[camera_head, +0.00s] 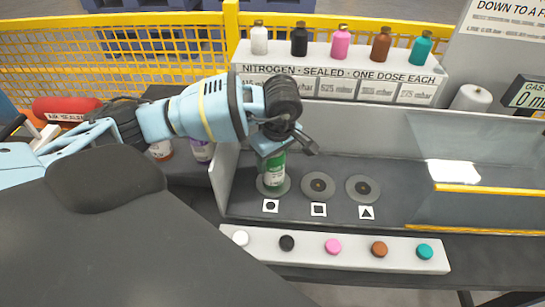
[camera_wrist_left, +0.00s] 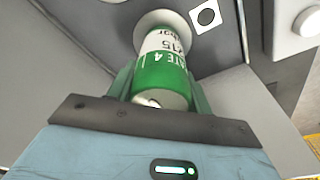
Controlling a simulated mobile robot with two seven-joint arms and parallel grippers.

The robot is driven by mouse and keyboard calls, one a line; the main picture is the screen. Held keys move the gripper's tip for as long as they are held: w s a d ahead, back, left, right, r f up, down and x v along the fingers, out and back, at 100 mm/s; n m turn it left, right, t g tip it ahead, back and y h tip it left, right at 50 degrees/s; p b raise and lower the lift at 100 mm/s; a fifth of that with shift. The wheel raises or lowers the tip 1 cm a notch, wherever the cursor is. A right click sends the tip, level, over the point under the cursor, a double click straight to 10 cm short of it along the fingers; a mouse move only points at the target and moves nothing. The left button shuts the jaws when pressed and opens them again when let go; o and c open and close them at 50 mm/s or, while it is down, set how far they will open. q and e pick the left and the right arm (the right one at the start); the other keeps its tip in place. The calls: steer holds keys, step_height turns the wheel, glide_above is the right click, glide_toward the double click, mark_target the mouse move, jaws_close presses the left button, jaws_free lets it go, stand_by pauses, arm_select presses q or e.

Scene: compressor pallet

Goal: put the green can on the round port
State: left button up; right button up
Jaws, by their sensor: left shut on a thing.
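The green can (camera_head: 276,170) has a white label band and is upright at the round port (camera_head: 262,187), the leftmost of the three discs, marked with a circle tag. My left gripper (camera_head: 277,150) is shut on the can from above. In the left wrist view the green can (camera_wrist_left: 163,70) sits between the fingers, its far end at the pale port disc (camera_wrist_left: 165,20). I cannot tell whether it is fully seated. My right gripper does not show.
The square port (camera_head: 318,186) and triangle port (camera_head: 363,189) are empty. A front strip (camera_head: 300,255) holds several coloured caps. Several small bottles stand on the rear shelf (camera_head: 340,58). A low divider wall (camera_head: 224,172) stands left of the ports. A clear-fronted box (camera_head: 485,205) is at right.

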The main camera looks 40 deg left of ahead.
arm_select(q)
steer(key=shift+r, duration=0.1)
steer(key=o, duration=1.2)
steer(key=r, duration=0.4)
steer(key=d+r, duration=0.1)
steer(key=r, duration=0.7)
steer(key=shift+s+d, duration=0.2)
steer(key=shift+d, duration=0.2)
steer(key=shift+f, duration=0.1)
